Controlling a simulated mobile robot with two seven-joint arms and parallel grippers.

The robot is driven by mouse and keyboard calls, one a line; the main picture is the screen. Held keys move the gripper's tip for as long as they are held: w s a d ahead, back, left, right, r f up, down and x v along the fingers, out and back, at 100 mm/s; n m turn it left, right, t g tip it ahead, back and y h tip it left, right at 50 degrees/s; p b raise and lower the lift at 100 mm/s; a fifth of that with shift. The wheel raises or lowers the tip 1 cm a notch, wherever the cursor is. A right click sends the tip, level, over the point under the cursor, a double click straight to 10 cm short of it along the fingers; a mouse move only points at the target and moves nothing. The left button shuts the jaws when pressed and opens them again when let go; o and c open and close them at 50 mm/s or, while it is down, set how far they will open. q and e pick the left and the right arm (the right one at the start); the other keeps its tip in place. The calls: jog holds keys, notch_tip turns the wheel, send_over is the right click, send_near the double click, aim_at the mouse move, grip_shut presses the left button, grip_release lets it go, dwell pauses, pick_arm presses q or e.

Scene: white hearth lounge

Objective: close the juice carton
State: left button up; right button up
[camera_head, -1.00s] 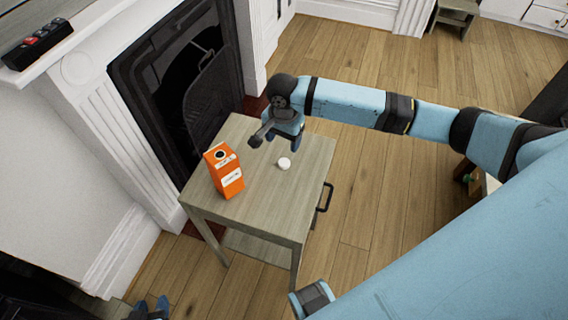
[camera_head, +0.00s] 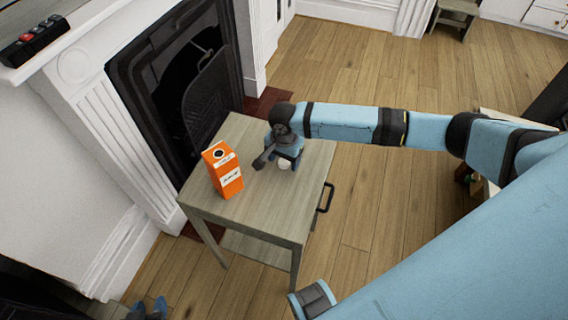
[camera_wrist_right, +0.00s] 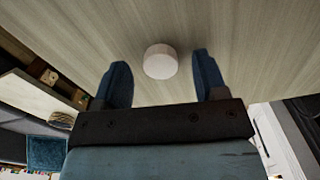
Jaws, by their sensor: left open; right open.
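An orange juice carton (camera_head: 226,178) stands upright on the small wooden side table (camera_head: 262,212). Its top shows a dark round opening with no cap on it. A white round cap (camera_head: 284,165) lies on the tabletop to the right of the carton, partly hidden by my right gripper (camera_head: 287,163). In the right wrist view the cap (camera_wrist_right: 160,62) shows between the two open blue fingers (camera_wrist_right: 162,60), with a gap on each side. My left gripper (camera_head: 149,309) is open and empty at the bottom left edge, cut off by the frame.
A fireplace (camera_head: 185,85) with a white surround is close behind the table on the left. A dark handle (camera_head: 325,197) sticks out from the table's right side. The tabletop in front of the carton is clear.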

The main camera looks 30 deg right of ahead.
jog(key=shift+f, duration=0.3)
jog(key=c, duration=1)
